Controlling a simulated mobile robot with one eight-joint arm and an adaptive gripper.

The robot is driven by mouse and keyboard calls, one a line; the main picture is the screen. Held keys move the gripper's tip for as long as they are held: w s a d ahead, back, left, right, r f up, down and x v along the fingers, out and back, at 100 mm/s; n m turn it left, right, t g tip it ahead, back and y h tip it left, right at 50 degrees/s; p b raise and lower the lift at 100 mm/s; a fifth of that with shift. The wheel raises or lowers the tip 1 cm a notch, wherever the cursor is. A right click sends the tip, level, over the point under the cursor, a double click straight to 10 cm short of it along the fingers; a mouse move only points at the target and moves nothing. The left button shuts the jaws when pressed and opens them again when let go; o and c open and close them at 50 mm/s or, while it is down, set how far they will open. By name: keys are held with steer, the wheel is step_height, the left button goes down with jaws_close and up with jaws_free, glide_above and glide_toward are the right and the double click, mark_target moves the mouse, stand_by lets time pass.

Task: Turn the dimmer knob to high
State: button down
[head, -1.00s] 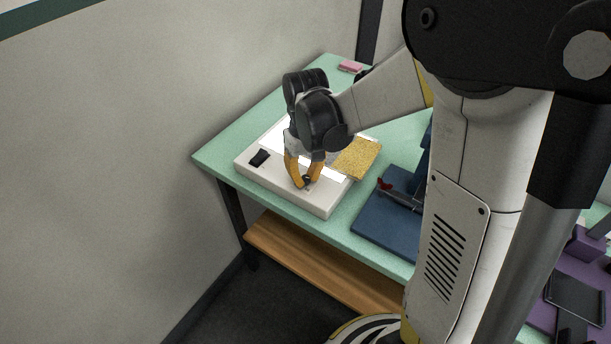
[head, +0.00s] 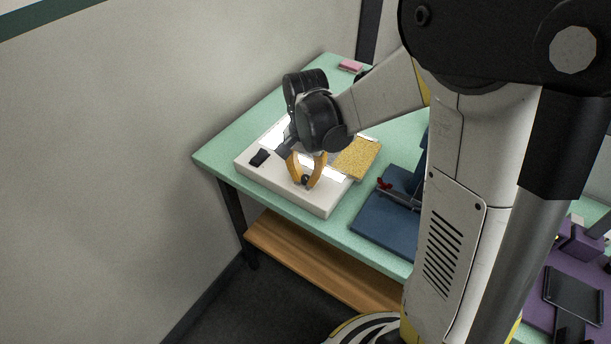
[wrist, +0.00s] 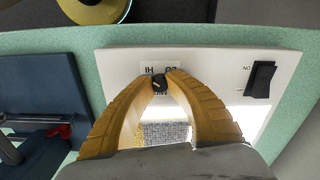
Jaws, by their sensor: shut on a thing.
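The dimmer knob (wrist: 159,83) is a small black knob with a light pointer line, on the front part of a white light box (head: 325,203). Labels including "HI" (wrist: 150,71) and "LO" (wrist: 170,69) are printed beside it in the wrist view, upside down. My gripper (head: 306,181) points down at the box, its two yellow fingers closed on the knob from both sides. It also shows in the wrist view (wrist: 160,80). In the head view the fingers partly hide the knob. I cannot tell exactly which mark the pointer line meets.
A black rocker switch (head: 260,157) sits on the box's left end. A blue fixture with a red part (head: 388,222) stands to the right on the green table (head: 228,147). A pink item (head: 350,66) lies at the back.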

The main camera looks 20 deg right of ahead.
mark_target(306, 177)
steer(key=shift+m, duration=1.1)
steer(key=c, duration=1.3)
jaws_free()
step_height(306, 177, up, 12)
